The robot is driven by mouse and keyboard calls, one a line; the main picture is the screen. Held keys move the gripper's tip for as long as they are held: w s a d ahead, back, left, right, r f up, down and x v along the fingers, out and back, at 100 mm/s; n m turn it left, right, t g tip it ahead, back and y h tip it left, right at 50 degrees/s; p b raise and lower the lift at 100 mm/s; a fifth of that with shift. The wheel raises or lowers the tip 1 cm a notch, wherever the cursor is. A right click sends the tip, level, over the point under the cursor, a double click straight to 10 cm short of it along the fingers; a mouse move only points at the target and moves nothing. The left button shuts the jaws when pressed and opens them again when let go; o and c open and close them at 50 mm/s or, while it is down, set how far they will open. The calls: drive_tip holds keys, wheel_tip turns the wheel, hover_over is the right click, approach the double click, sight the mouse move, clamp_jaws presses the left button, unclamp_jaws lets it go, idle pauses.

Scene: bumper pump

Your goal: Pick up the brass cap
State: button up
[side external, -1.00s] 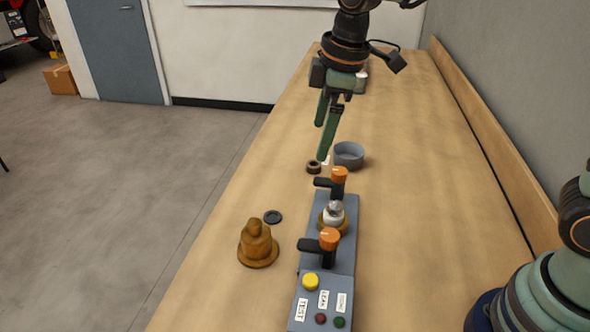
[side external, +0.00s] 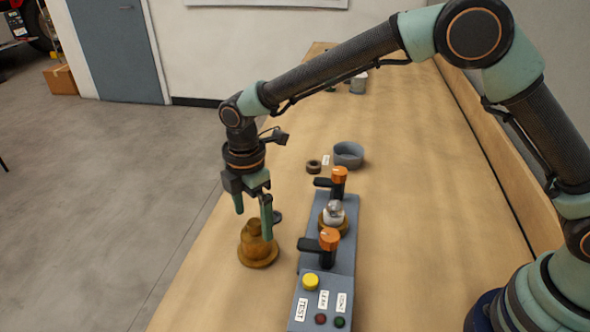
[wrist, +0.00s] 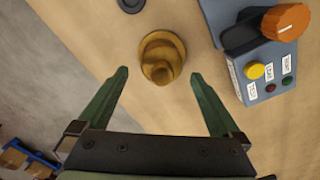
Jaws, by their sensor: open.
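The brass cap (side external: 257,246) stands upright on the wooden bench, left of the grey fixture. It is a stepped, domed brass piece with a wide flange. My gripper (side external: 253,225) is open and empty, above and slightly behind the cap in the side view, with the right finger partly in front of it. In the wrist view the cap (wrist: 161,60) lies centred just beyond the fingertips, and the open gripper (wrist: 158,76) has one finger to each side of it. The fingers do not appear to touch the cap.
The grey fixture (side external: 341,258) with orange-topped clamps (side external: 329,240), a silver-topped part (side external: 334,212) and buttons stands right of the cap. A dark ring (wrist: 131,4) lies near the cap. A brown ring (side external: 313,167) and grey bowl (side external: 348,154) sit farther back. The bench's left edge is close.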

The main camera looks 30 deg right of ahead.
sight(256, 239)
drive_tip(key=shift+s+f, duration=0.1)
drive_tip(key=shift+f, duration=3.35)
clamp_jaws()
